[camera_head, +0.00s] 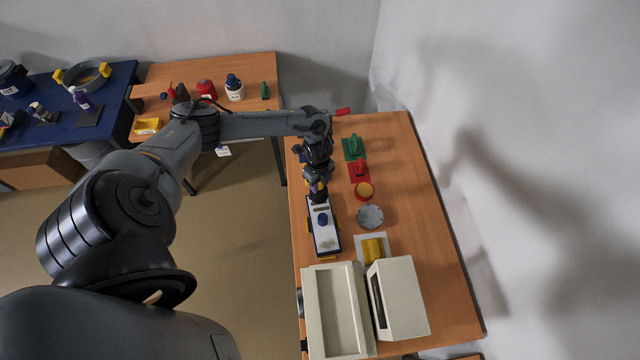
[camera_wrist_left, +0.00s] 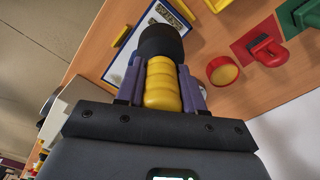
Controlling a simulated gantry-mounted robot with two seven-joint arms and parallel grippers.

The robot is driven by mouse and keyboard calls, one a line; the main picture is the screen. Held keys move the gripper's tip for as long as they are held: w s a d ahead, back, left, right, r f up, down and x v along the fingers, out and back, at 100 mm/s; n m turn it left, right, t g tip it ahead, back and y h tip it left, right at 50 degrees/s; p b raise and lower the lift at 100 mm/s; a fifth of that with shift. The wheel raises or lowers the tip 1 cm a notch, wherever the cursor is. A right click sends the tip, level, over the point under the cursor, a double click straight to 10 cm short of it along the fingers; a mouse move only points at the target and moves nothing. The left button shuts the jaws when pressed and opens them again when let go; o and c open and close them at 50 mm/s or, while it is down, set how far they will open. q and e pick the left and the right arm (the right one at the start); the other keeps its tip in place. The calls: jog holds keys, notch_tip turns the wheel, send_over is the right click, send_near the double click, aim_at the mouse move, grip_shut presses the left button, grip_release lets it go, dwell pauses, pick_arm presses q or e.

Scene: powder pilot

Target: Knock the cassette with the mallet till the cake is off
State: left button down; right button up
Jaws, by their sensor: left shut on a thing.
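My left gripper (camera_head: 318,184) is shut on a mallet, which has a ribbed yellow handle (camera_wrist_left: 162,85) and a black head (camera_wrist_left: 161,42) in the left wrist view. In the head view the mallet's dark head (camera_head: 318,197) is over the far end of a white, blue-edged tray (camera_head: 317,238). I cannot tell whether it touches anything. A blue round piece (camera_head: 323,219) and a pale beige patch (camera_head: 327,243) are on the tray. I cannot tell for sure which piece is the cassette or the cake. My right gripper is not in view.
Right of the tray are a red-and-yellow round button (camera_head: 364,191), a grey disc (camera_head: 369,216), red (camera_head: 359,171) and green (camera_head: 353,150) holders, and a yellow block (camera_head: 374,249). A beige bin (camera_head: 334,312) and box (camera_head: 400,300) stand nearer. The table's right side is clear.

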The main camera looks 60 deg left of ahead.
aim_at(319, 192)
pick_arm(q)
jog(key=shift+s+d+r+p, duration=0.1)
jog(key=shift+r+p, duration=0.2)
jog(key=shift+r, duration=0.45)
jog(key=shift+a+r, duration=0.1)
jog(key=shift+a, duration=0.3)
jog(key=shift+f+b, duration=0.8)
notch_tip(319, 192, down, 7)
jog(key=b, duration=0.6)
jog(key=shift+f, duration=0.15)
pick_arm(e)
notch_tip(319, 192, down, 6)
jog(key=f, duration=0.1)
pick_arm(q)
jog(key=r+p, duration=0.5)
jog(key=shift+w+r, duration=0.2)
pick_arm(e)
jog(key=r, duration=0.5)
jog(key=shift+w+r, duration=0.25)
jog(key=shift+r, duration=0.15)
pick_arm(q)
jog(key=shift+f, duration=0.1)
